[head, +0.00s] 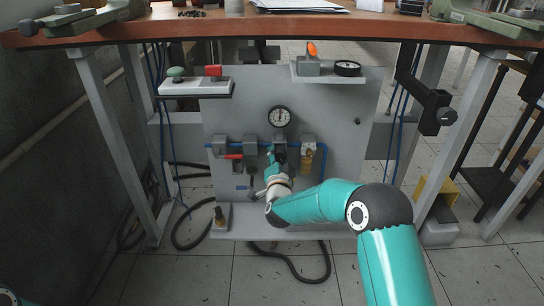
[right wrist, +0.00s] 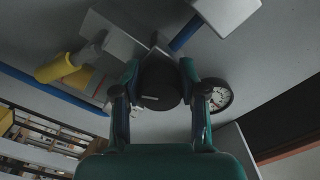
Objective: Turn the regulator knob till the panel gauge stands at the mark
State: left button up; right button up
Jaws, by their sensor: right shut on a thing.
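The panel gauge (head: 279,116) is a round white dial with a dark rim, upper middle of the grey panel (head: 240,112). Its needle and mark are too small to read. It also shows in the right wrist view (right wrist: 218,95), right of the fingers, partly covered by one. The regulator knob (right wrist: 158,88) is dark and round with a pale line on its face. My right gripper (right wrist: 160,80) is shut on it, one teal finger on each side. In the head view my right gripper (head: 272,162) is below the gauge and largely hides the knob. My left gripper is out of view.
A blue pipe (head: 320,157) with grey blocks and a red-handled valve (head: 233,156) runs across the panel. A yellowish filter bowl (head: 307,160) is close right of my gripper. Small shelves (head: 195,88) stick out above. A wooden bench top (head: 230,27) overhangs.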

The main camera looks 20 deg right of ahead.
jog(key=shift+d+r+n, duration=0.3)
jog(key=shift+d+n, duration=0.1)
jog(key=shift+d, duration=0.1)
jog(key=o, duration=1.1)
jog(key=shift+a, duration=0.1)
jog(key=shift+o, duration=0.2)
jog(key=shift+a+f, duration=0.1)
jog(key=shift+f, duration=0.05)
jog(key=shift+a, duration=0.1)
jog(key=v, duration=1.2)
